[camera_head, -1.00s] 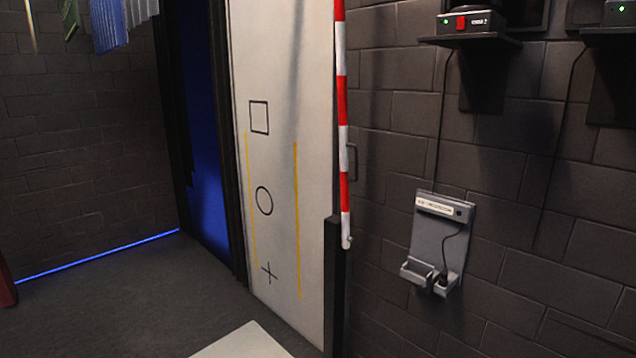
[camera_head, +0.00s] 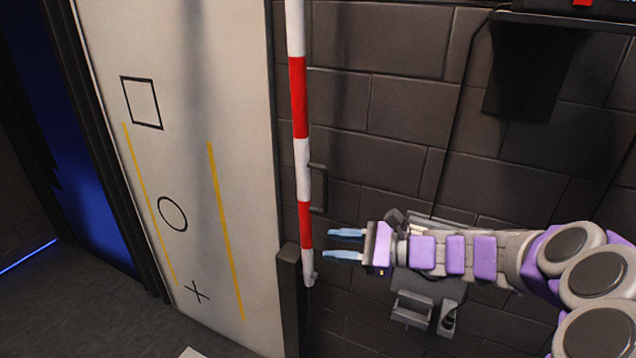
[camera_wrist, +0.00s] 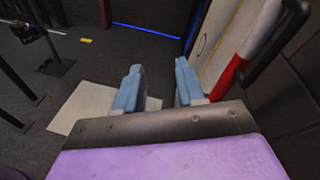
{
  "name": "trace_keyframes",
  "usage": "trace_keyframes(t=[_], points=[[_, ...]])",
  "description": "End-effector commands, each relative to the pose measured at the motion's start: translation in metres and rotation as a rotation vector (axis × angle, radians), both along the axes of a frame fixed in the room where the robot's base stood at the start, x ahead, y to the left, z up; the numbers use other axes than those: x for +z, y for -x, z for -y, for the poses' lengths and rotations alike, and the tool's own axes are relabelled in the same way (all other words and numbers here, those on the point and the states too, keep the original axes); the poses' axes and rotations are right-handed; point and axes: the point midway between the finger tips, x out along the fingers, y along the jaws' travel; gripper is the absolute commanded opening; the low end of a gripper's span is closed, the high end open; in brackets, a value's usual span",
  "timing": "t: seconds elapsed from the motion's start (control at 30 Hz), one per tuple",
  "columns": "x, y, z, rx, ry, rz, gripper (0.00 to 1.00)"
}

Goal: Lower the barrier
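The barrier (camera_head: 299,90) is a red and white striped pole standing upright beside the white panel. A dark handle (camera_head: 319,188) sticks out from its right side.
A dark post (camera_head: 289,300) stands at the barrier's foot. A grey wall holder (camera_head: 425,300) is partly hidden behind my arm. A shelf (camera_head: 560,22) juts out at the upper right. The white panel (camera_head: 190,60) carries a square, circle and cross.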

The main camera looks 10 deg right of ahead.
Motion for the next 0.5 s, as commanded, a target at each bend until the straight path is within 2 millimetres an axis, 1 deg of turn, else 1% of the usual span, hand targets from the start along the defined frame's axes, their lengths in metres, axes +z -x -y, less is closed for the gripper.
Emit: trace_keyframes(t=[0.03, 0.1, 0.2, 0.27, 0.33, 0.4, 0.5], points=[[0.008, -0.017, 0.028, -0.084, -0.074, -0.032, 0.39], [0.013, -0.034, 0.059, -0.180, -0.162, -0.066, 0.39], [0.014, -0.051, 0.091, -0.279, -0.251, -0.101, 0.39], [0.014, -0.057, 0.101, -0.318, -0.282, -0.113, 0.39], [0.013, -0.062, 0.107, -0.345, -0.304, -0.121, 0.39], [0.013, -0.066, 0.105, -0.357, -0.311, -0.125, 0.39], [0.013, -0.072, 0.093, -0.354, -0.309, -0.126, 0.39]])
